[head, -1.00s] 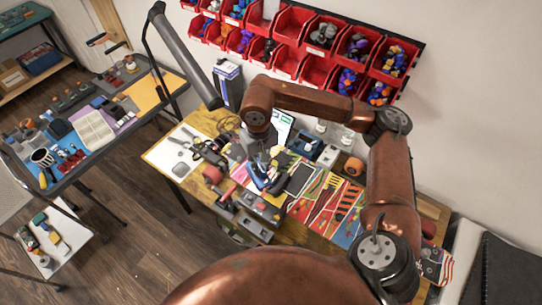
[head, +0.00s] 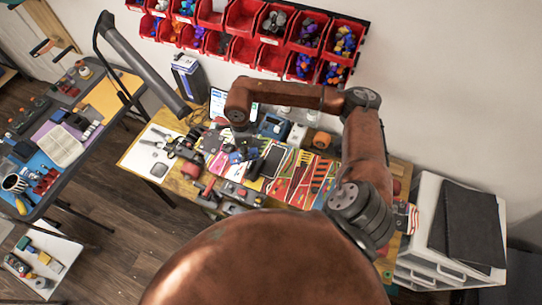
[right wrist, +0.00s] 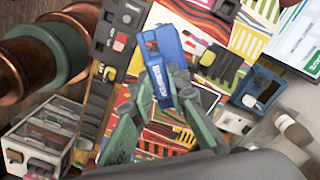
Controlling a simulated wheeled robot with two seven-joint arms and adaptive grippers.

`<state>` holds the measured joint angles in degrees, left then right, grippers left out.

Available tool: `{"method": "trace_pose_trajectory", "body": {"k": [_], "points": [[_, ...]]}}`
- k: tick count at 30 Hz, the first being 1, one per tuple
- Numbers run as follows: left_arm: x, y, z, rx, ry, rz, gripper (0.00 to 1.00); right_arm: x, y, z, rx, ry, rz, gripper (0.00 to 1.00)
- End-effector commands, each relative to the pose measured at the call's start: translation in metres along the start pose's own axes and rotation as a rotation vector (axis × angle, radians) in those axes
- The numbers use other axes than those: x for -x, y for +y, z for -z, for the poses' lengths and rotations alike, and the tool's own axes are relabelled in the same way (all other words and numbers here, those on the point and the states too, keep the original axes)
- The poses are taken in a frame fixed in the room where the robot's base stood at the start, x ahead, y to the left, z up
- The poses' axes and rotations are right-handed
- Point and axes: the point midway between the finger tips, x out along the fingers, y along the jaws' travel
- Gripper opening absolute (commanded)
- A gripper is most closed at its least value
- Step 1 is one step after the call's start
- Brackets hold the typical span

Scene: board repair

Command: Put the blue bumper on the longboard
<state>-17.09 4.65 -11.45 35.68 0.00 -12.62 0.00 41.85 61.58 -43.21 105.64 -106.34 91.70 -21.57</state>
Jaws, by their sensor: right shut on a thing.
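My right gripper (head: 240,156) is over the work table, left of a dark flat panel. In the right wrist view its two greenish fingers (right wrist: 162,112) are closed on the blue bumper (right wrist: 166,62), a bright blue piece with pale lettering. The bumper points away from the gripper, over a colourful patterned surface. Its lower end is partly hidden between the fingers. In the head view the bumper is too small to make out surely. Brightly striped flat pieces (head: 306,180) lie on the table; I cannot tell which one is the longboard. My left gripper is not in view.
Tools and small parts crowd the table around the gripper. A blue box (head: 271,126) and an orange-fronted block (head: 321,140) stand at its back. Red bins (head: 243,16) hang on the wall. A white drawer unit (head: 428,222) stands at the right, another loaded table (head: 75,165) at the left.

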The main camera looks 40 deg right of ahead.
Motion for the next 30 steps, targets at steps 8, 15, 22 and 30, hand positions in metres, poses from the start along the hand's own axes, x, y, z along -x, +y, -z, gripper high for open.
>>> {"method": "trace_pose_trajectory", "body": {"k": [8,15,22,30], "points": [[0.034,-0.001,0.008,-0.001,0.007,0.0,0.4,-0.012,0.005,0.028,-0.669,0.005,0.001,0.0],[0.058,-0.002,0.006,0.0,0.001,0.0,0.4,-0.024,0.013,0.053,-1.242,0.012,0.01,0.0],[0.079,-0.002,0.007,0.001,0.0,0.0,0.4,-0.035,0.022,0.077,-1.749,0.015,0.025,0.0],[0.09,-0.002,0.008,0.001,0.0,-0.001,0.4,-0.042,0.028,0.093,-2.073,0.012,0.038,0.0]]}}
